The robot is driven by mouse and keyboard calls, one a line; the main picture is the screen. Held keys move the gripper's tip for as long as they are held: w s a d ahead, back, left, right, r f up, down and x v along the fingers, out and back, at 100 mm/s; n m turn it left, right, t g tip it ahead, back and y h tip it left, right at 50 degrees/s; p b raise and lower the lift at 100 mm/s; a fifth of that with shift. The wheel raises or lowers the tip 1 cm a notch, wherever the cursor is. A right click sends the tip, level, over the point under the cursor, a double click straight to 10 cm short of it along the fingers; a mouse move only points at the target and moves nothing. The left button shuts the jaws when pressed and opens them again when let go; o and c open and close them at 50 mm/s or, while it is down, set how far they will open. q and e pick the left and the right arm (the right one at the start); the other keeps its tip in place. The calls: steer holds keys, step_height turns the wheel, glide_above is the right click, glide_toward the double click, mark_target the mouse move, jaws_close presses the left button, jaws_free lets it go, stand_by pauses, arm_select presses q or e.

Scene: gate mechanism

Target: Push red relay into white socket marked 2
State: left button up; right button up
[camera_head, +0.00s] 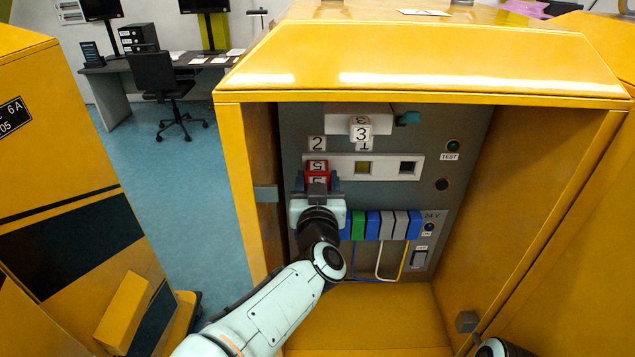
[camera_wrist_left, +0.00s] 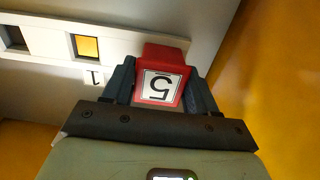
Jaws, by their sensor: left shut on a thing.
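A red relay (camera_head: 317,168) marked 5 is in front of the left end of the white socket strip (camera_head: 340,168), below the label 2 (camera_head: 317,143). My left gripper (camera_head: 318,186) is shut on it from the front. In the left wrist view the red relay (camera_wrist_left: 160,80) is between the two dark fingers (camera_wrist_left: 160,88), its far end against the strip (camera_wrist_left: 45,40). The relay and gripper hide the socket behind them. I cannot tell how deep the relay is in.
Two other openings show in the strip, one yellowish (camera_head: 363,168) and one dark (camera_head: 407,168). A white block marked 3 (camera_head: 361,132) is above. Coloured modules (camera_head: 380,225) with wires are below right. Yellow cabinet walls (camera_head: 250,190) bound the left and right sides closely.

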arm_select(q)
steer(key=shift+r+p, duration=0.1)
steer(key=shift+p, duration=0.25)
arm_select(e)
steer(key=shift+r, duration=0.35)
arm_select(q)
steer(key=o, duration=1.2)
steer(key=shift+w, duration=0.15)
arm_select(e)
steer(key=shift+w, duration=0.1)
arm_select(q)
steer(key=s, duration=1.3)
steer(key=shift+s, duration=0.25)
arm_select(e)
steer(key=shift+s, duration=0.4)
steer(key=shift+s, duration=0.1)
